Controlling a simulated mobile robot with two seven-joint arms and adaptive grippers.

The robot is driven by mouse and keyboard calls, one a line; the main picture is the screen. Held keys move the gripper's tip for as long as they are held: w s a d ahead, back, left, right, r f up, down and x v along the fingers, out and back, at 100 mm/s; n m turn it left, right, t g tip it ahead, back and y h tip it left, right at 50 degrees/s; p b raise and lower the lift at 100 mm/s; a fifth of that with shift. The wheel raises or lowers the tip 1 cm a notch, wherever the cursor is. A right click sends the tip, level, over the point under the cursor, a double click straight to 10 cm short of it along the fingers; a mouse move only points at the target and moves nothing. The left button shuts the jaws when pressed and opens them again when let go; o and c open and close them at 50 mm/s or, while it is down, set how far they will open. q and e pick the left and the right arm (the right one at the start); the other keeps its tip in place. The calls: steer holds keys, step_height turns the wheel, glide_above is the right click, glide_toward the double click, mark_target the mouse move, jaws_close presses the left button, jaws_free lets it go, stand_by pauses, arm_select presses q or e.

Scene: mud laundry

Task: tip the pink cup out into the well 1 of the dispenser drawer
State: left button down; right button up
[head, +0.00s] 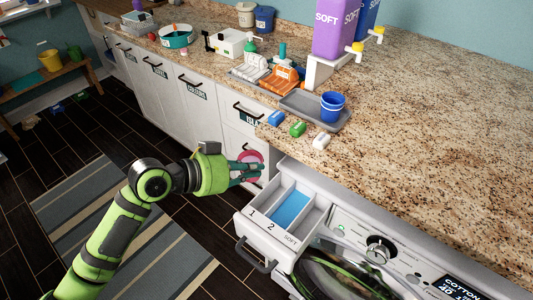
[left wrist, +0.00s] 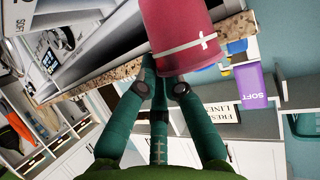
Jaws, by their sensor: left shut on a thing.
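My left gripper (head: 240,172) is shut on the pink cup (head: 256,156), just left of the open dispenser drawer (head: 247,228). In the left wrist view the pink cup (left wrist: 183,36) shows a pale stripe and cross mark, between the teal fingers (left wrist: 163,88). In the head view the fingers hide part of the cup. I cannot see its contents. The drawer has compartments marked 1, 2 and SOFT. Well 1 (head: 268,200) is the leftmost, nearest the cup, and well 2 (head: 291,208) has a blue inside. The cup is beside the drawer, not over it. My right gripper is not in view.
The granite counter (head: 420,120) runs behind the drawer, its edge close to the cup. Blue (head: 276,118), green (head: 297,128) and white (head: 321,140) small items lie near that edge. A grey tray (head: 298,104) holds a blue cup (head: 332,106). The washer's dial (head: 380,249) is right of the drawer.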

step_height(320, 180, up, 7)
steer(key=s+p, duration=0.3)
steer(key=p, duration=0.3)
arm_select(q)
steer(key=d+f+m+t+y+b, duration=0.1)
steer(key=f+m+t+y+b, duration=0.1)
steer(key=m+t+y+b, duration=0.1)
steer(key=d+f+m+t+y+b, duration=0.2)
steer(key=f+m+t+y+b, duration=0.1)
steer(key=m, duration=0.2)
steer(key=w+d+f+m+t+y+b, duration=0.1)
steer(key=f+m+t+y+b, duration=0.1)
steer(key=m+t+y+b, duration=0.1)
steer(key=shift+d+f+m+t+y, duration=0.2)
steer(key=shift+m+t+y, duration=0.35)
steer(key=shift+m, duration=0.35)
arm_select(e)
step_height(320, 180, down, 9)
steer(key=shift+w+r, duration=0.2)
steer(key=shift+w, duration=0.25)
